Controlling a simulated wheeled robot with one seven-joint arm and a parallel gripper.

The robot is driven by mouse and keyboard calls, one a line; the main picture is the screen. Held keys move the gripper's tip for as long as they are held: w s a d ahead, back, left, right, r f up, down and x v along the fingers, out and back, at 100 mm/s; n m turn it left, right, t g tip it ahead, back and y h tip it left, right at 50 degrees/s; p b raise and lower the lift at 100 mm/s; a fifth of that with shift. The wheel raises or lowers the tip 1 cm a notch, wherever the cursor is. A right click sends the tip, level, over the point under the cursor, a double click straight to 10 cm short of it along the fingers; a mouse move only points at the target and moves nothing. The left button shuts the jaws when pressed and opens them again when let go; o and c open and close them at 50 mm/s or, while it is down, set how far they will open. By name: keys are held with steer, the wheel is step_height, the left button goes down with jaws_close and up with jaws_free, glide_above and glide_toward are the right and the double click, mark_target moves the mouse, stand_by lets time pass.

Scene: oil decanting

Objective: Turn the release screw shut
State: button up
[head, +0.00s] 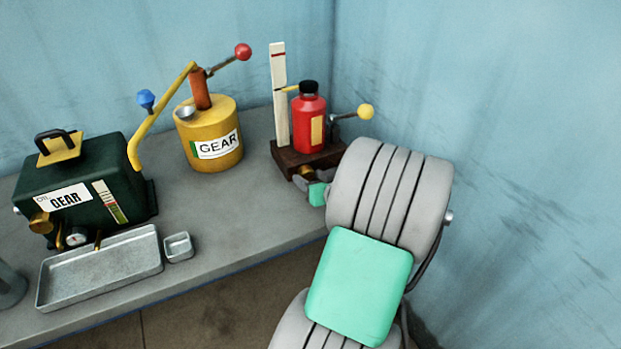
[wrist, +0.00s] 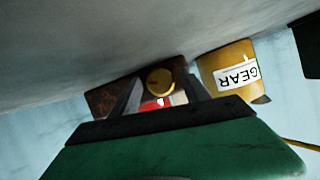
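The red bottle-shaped jack (head: 310,125) with a black cap stands on a dark brown base (head: 283,160) at the back right of the bench. A brass release screw (head: 306,172) shows at the front of that base, partly hidden by my gripper (head: 307,190). In the wrist view, which is upside down, the round brass screw head (wrist: 160,81) lies between the two dark fingers of my gripper (wrist: 163,85). The fingers are apart, with a gap visible on each side of the screw head. How deep it sits between them is hard to tell.
A yellow GEAR can (head: 212,138) with a curved spout and red-knobbed lever stands left of the jack. A white scale post (head: 279,95) and a yellow-knobbed lever (head: 365,112) flank the jack. A dark green GEAR box (head: 85,180), a metal tray (head: 100,268) and a small cup (head: 178,247) stand left.

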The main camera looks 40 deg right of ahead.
jaws_close()
steer(key=n+b, duration=0.1)
steer(key=b, duration=0.1)
steer(key=shift+a+f+h+b, duration=0.1)
steer(key=shift+f+h+b, duration=0.2)
steer(key=shift+h, duration=0.1)
steer(key=shift+w+n+h+b, duration=0.1)
steer(key=shift+n+h+b, duration=0.2)
steer(key=shift+n+b, duration=0.4)
steer(key=shift+a+g+b, duration=0.1)
steer(key=shift+g+b, duration=0.2)
steer(key=shift+b, duration=0.35)
steer(key=shift+r+n+h, duration=0.3)
steer(key=shift+n+h, duration=0.1)
steer(key=shift+h, duration=0.1)
steer(key=shift+o, duration=1.1)
jaws_free()
steer(key=v, duration=0.7)
steer(key=shift+d, duration=0.25)
steer(key=shift+s+a+r, duration=0.15)
steer(key=shift+s+a, duration=0.1)
steer(key=shift+s, duration=0.2)
